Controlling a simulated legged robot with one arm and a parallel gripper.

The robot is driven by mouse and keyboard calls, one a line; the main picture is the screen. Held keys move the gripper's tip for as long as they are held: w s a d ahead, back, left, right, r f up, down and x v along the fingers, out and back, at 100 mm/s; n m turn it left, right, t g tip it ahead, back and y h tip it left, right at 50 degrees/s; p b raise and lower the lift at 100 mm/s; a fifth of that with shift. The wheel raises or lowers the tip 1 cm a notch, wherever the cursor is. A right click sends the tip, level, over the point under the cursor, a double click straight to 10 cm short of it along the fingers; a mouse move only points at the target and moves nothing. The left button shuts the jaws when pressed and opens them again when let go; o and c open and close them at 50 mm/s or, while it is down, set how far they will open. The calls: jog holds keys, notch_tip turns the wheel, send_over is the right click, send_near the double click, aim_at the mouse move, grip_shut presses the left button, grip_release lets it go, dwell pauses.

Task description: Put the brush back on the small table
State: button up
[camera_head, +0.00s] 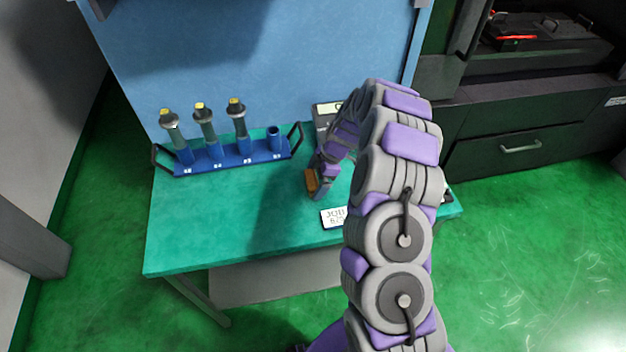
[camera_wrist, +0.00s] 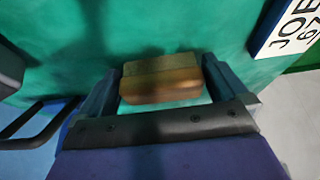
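The brush (camera_head: 311,181) shows as a small orange-brown block at the end of my arm. In the wrist view the brush (camera_wrist: 160,80) is a brown wooden block with a darker olive upper part, between the two fingers. My gripper (camera_head: 319,179) is shut on it, with a finger against each side; it also shows in the wrist view (camera_wrist: 162,85). The small table (camera_head: 205,245) has a teal top, and the brush is over its middle. I cannot tell whether the brush touches the top. My arm hides the table's right part.
A blue rack (camera_head: 215,163) with black handles stands at the table's back left, holding several grey cylindrical tools with yellow tops. A grey device (camera_head: 326,112) is behind. The table's front left is clear.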

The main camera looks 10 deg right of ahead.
jog(key=shift+d+r, duration=0.1)
jog(key=shift+d, duration=0.1)
jog(key=shift+a+r, duration=0.1)
jog(key=shift+r, duration=0.4)
jog(key=p+v, duration=0.2)
jog(key=v, duration=0.9)
jog(key=s+a+r+m+g+h, duration=0.1)
jog(key=s+a+r+m, duration=0.25)
jog(key=s+r, duration=0.4)
jog(key=s+a+r+m, duration=0.3)
jog(key=s+a+r, duration=0.25)
jog(key=s, duration=0.35)
jog(key=s+d+r+m+h, duration=0.1)
jog(key=s+m, duration=0.4)
jog(key=s, duration=0.8)
jog(key=s+d+r+m+h, duration=0.2)
jog(key=s+m, duration=0.4)
jog(key=s, duration=0.6)
jog(key=shift+s+d+g+h, duration=0.3)
jog(key=shift+s+d+g, duration=0.1)
jog(key=shift+d, duration=0.1)
jog(key=shift+w+r+m, duration=0.1)
jog(key=shift+m, duration=0.15)
